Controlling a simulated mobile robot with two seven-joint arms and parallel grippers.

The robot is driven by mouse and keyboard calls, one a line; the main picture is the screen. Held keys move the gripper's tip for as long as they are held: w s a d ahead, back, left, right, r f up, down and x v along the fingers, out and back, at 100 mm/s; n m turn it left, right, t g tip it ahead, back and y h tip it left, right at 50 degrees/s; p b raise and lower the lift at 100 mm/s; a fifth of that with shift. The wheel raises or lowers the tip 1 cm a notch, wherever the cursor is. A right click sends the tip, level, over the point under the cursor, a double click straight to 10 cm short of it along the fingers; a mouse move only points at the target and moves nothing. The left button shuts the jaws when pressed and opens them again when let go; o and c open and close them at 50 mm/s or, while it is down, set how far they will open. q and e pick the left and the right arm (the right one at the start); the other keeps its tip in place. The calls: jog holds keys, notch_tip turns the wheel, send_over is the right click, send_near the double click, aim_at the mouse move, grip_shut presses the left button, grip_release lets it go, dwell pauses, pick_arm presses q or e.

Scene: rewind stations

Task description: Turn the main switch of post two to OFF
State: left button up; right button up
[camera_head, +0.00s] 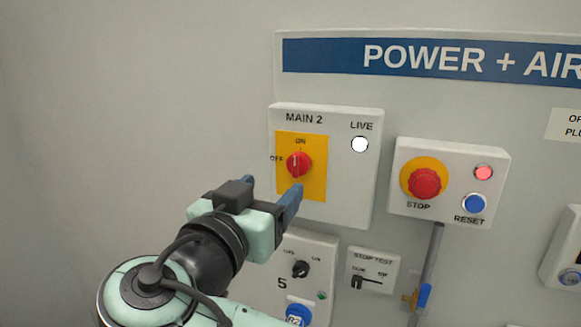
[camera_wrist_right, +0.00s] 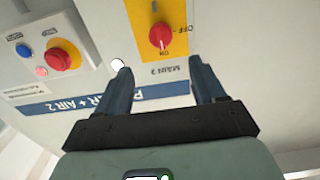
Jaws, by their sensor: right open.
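The main switch of post two is a red rotary knob (camera_head: 299,165) on a yellow plate (camera_head: 315,185) on the white box marked MAIN 2 (camera_head: 350,185). Its pale mark stands upright, in line with ON; OFF is printed to its left. The knob also shows upside down in the right wrist view (camera_wrist_right: 162,37). My right gripper (camera_head: 272,188) is open and empty, just below and left of the knob, fingers toward the panel. In the right wrist view the knob lies beyond the gap between its fingers (camera_wrist_right: 158,68), apart from both. My left gripper is out of view.
The LIVE lamp (camera_head: 360,144) glows white. To the right is a box with a red STOP button (camera_head: 424,183), a lit red lamp (camera_head: 483,172) and a blue RESET button (camera_head: 474,203). Below is a box with a small black selector (camera_head: 301,269). The wall at left is bare.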

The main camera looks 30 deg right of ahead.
aim_at(295, 165)
jog(key=p+x, duration=0.1)
jog(key=x, duration=1)
jog(key=shift+a+f, duration=0.1)
jog(key=c, duration=1.1)
